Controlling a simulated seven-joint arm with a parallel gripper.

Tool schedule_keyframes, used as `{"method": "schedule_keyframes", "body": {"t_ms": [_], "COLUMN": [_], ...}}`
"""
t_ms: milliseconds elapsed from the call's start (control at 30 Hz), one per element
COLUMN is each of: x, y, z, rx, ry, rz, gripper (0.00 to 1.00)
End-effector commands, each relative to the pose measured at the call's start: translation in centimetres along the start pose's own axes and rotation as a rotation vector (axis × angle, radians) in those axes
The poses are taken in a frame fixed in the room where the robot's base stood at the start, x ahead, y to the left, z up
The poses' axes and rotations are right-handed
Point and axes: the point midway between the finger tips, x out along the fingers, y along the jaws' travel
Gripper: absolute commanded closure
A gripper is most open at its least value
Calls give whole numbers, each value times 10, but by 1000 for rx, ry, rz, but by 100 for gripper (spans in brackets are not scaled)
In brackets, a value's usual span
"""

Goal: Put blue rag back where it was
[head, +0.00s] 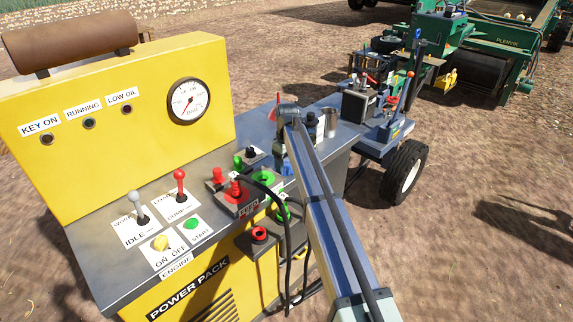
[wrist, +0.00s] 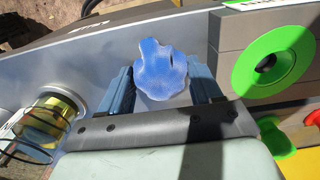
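The blue rag (wrist: 160,68) is a small crumpled bundle in the wrist view. It shows between the two dark blue fingers of my gripper (wrist: 160,85), over a grey metal surface. The fingers stand apart by about the rag's width. I cannot tell whether they press on it or only flank it, nor whether the rag rests on the surface.

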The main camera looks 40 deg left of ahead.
Motion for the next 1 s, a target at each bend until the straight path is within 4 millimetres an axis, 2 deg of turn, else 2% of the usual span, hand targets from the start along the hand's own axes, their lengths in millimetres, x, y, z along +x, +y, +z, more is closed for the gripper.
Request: {"method": "schedule_keyframes", "body": {"t_ms": [33,167,400,533,667,1000], "x": [0,0,-1,-9,-27,-89], "y": [0,0,0,0,0,1], "z": [0,0,0,0,0,-1], "rx": [0,0,0,0,0,0], "ry": [0,0,0,1,1,1], "rz": [0,0,0,1,1,1], "gripper": [31,20,20,20,20,20]}}
